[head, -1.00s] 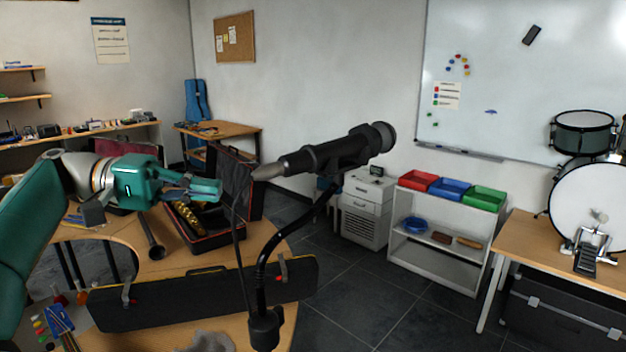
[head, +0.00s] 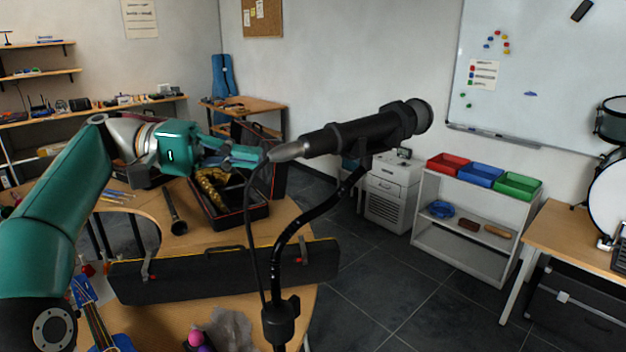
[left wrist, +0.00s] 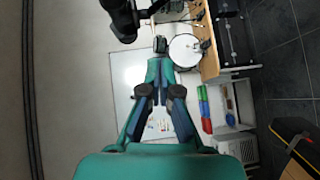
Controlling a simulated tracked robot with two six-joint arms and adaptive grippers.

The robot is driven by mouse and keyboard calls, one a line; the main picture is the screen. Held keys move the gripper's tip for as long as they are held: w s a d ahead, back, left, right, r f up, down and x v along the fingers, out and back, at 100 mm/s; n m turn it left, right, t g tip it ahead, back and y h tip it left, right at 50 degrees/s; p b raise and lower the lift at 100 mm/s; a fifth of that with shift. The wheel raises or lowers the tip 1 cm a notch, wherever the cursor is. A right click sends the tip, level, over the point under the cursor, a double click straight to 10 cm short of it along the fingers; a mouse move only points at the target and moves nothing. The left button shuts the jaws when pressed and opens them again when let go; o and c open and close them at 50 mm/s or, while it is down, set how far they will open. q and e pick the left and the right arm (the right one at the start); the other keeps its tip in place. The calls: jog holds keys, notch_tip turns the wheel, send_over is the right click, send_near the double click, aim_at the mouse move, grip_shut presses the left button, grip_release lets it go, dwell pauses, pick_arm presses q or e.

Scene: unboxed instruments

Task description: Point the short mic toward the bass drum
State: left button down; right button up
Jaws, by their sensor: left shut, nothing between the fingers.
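The short black mic (head: 350,133) sits on a curved black gooseneck (head: 285,240) in the head view. Its wide head is at the upper right and its silver tail end at the left. The white bass drum (head: 605,198) is at the right edge, partly cut off. It also shows in the left wrist view (left wrist: 185,52). My left gripper (head: 262,155) is shut and empty, its fingertips close beside the tail end; I cannot tell if they touch. In the left wrist view my left gripper (left wrist: 158,65) points toward the drum. My right gripper is not in view.
A long black case (head: 225,272) lies on the curved wooden table (head: 180,325) below the mic. An open case (head: 240,215) with a brass instrument stands behind. A white shelf (head: 460,240) with coloured bins stands right of the mic. Floor between is clear.

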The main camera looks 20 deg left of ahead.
pick_arm(q)
jog(key=b, duration=0.1)
send_near(343, 184)
jog(key=w+d, duration=0.4)
jog(key=w, duration=0.1)
jog(key=shift+s+d+f+b, duration=0.35)
jog(key=shift+s+d, duration=0.15)
jog(key=shift+d, duration=0.1)
jog(key=shift+s+d+f+b, duration=0.3)
jog(key=shift+s+d, duration=0.2)
jog(key=shift+d, duration=0.15)
jog(key=shift+s+d+f+b, duration=0.15)
jog(key=shift+s+d+b, duration=0.2)
jog(key=shift+d+b, duration=0.15)
jog(key=shift+s+d, duration=0.1)
jog(key=shift+d, duration=0.05)
